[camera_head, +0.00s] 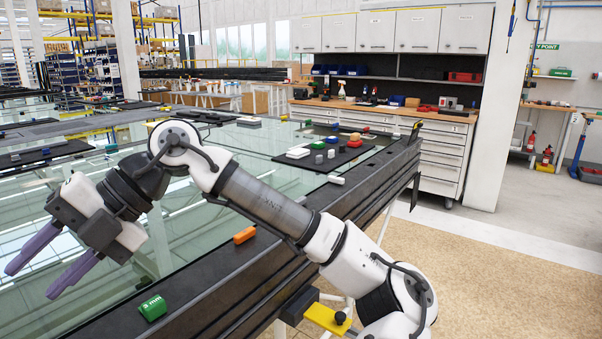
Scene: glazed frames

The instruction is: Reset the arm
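My arm reaches up from the lower right and bends over the glass table. My gripper (54,284) is at the left, above the glass (200,215). Its two purple fingers are spread apart with nothing between them. They point down and to the left. No held object shows.
A black mat (310,160) with several small items lies on the glass at the back right. White cabinets (440,150) stand behind. Glass around my gripper is clear.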

